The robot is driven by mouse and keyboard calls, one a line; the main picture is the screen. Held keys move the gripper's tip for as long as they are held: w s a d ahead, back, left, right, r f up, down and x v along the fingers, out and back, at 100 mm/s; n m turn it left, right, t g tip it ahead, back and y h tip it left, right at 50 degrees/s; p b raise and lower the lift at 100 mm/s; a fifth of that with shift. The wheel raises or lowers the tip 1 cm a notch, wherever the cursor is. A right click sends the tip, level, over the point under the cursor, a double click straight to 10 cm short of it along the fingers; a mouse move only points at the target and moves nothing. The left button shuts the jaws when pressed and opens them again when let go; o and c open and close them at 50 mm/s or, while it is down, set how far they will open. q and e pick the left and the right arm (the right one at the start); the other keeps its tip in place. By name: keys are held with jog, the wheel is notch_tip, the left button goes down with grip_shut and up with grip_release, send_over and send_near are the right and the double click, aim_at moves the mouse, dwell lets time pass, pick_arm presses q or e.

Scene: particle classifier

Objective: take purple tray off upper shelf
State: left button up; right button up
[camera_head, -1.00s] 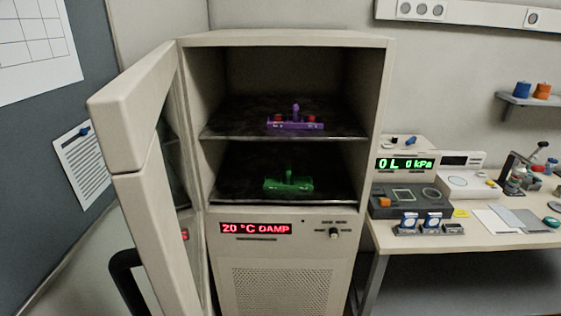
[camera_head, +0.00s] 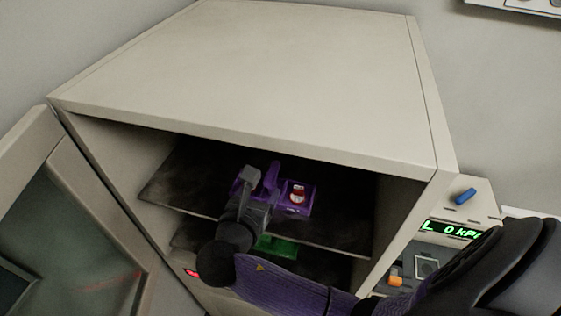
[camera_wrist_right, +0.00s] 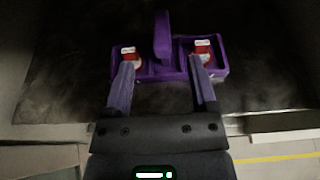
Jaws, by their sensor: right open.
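The purple tray (camera_head: 304,207) sits on the upper shelf (camera_head: 168,187) inside the open cabinet. In the right wrist view the tray (camera_wrist_right: 224,62) has an upright central handle (camera_wrist_right: 162,38) and a compartment on each side with a red-and-white item. My right gripper (camera_head: 257,187) reaches into the cabinet from the front. In the right wrist view its two fingers (camera_wrist_right: 163,82) are spread apart, one on each side of the handle's line, with their tips at the tray's near edge. I cannot tell whether they touch it. My left gripper is not in view.
A green tray (camera_head: 277,246) is on the lower shelf, partly hidden by my right arm. The cabinet door (camera_head: 50,210) stands open at the left. A bench with a green display (camera_head: 449,230) is at the right.

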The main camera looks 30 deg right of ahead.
aim_at(271, 173)
jog(key=x, duration=0.8)
jog(key=shift+w+d+p, duration=0.1)
jog(key=shift+d+p, duration=0.2)
jog(key=shift+p, duration=0.05)
jog(key=shift+a, duration=0.1)
jog(key=shift+c, duration=0.3)
grip_shut()
dwell(0.5)
